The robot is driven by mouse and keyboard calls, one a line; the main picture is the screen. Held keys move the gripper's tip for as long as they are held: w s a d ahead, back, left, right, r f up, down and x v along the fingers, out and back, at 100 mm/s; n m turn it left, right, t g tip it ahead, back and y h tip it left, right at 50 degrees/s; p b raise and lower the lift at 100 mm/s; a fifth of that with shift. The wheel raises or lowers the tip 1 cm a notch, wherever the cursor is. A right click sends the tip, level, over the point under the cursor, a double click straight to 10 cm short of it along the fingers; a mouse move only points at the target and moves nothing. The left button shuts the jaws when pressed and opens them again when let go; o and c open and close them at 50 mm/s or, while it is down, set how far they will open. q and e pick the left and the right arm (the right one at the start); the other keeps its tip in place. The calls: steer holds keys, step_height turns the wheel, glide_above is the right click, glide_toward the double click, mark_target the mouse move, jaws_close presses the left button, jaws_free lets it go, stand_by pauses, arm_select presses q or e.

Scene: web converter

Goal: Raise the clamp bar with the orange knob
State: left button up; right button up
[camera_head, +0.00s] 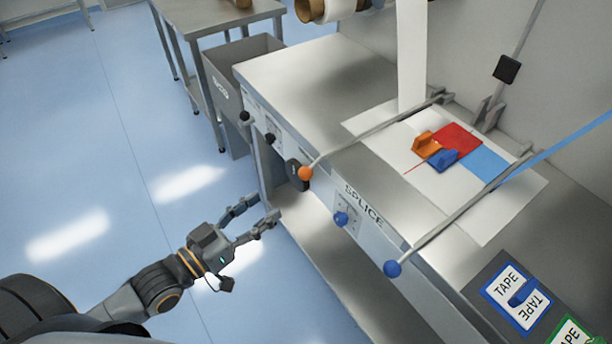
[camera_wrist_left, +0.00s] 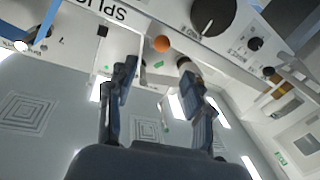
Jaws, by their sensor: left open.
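The clamp bar (camera_head: 375,132) with the orange knob (camera_head: 305,173) lies low across the splice table, its knob end overhanging the front edge. The orange knob also shows in the left wrist view (camera_wrist_left: 161,44), just beyond and between my fingertips. My left gripper (camera_head: 257,212) is open and empty, in front of the table and below left of the orange knob, apart from it. In the left wrist view my left gripper's two fingers (camera_wrist_left: 155,72) are spread. A second bar (camera_head: 460,213) with a blue knob (camera_head: 392,268) lies to the right. My right gripper is not seen.
The floor at left is clear.

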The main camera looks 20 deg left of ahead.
mark_target(306, 171)
arm_select(q)
steer(key=p+x, duration=0.1)
steer(key=x, duration=1.2)
steer(key=shift+w, duration=0.25)
jaws_close()
